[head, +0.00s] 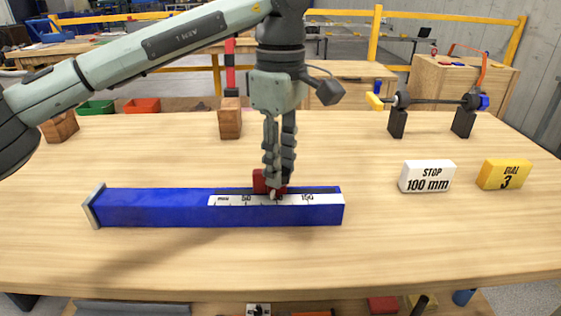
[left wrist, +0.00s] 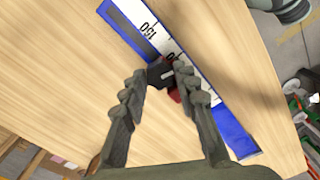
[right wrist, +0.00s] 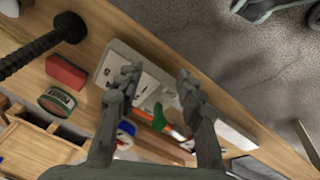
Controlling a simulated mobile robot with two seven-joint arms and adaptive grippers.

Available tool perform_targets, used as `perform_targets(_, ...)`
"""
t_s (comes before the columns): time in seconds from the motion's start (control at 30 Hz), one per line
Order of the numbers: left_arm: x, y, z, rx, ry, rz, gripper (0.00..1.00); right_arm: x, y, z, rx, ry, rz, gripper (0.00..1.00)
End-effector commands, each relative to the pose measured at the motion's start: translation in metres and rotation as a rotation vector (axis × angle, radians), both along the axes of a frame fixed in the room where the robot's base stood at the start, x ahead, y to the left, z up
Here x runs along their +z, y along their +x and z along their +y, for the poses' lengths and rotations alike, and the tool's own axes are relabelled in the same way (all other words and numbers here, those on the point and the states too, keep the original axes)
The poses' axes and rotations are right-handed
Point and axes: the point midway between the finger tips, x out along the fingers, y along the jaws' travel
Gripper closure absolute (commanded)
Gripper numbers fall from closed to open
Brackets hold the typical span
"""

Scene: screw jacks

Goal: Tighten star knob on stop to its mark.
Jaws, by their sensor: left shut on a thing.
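A blue rail (head: 150,207) with a white scale (head: 233,200) lies along the table. A red stop (head: 260,181) sits on the rail, between the 50 and 150 labels; it also shows in the left wrist view (left wrist: 174,93). My left gripper (head: 276,186) points straight down at the stop. Its fingers (left wrist: 160,82) are shut on the dark star knob (left wrist: 157,75), which they mostly hide in the head view. I cannot make out a mark on the knob. My right gripper (right wrist: 157,80) is open and empty, and shows only in its own wrist view.
A wooden block (head: 230,118) stands behind my left gripper. The table front is clear.

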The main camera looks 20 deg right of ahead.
Motion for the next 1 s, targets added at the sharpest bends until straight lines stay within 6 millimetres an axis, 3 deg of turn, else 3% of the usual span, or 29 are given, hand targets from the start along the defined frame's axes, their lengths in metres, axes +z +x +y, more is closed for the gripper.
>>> perform_targets(0.03, 0.0, 0.001, 0.0, 0.002, -0.001, -0.002, 0.99, 0.0, 0.0, 0.0, 0.0, 0.0, 0.0, 0.62)
perform_targets(0.07, 0.001, 0.001, 0.0, 0.002, -0.001, -0.002, 0.68, -0.001, 0.0, 0.0, 0.0, 0.0, 0.0, 0.62)
perform_targets(0.2, 0.0, 0.001, 0.0, 0.002, -0.001, -0.002, 0.51, -0.001, 0.0, 0.0, 0.0, 0.0, 0.001, 0.62)
perform_targets(0.57, 0.004, 0.001, 0.0, 0.002, -0.001, -0.002, 0.49, -0.001, 0.002, -0.001, 0.003, -0.002, -0.002, 0.62)
perform_targets(0.67, 0.016, 0.001, 0.0, 0.002, -0.002, -0.004, 0.49, -0.001, 0.001, -0.001, 0.002, -0.001, -0.001, 0.62)
perform_targets(1.0, 0.086, 0.001, 0.0, 0.004, -0.001, -0.005, 0.49, -0.001, 0.0, 0.0, 0.001, 0.001, 0.0, 0.62)
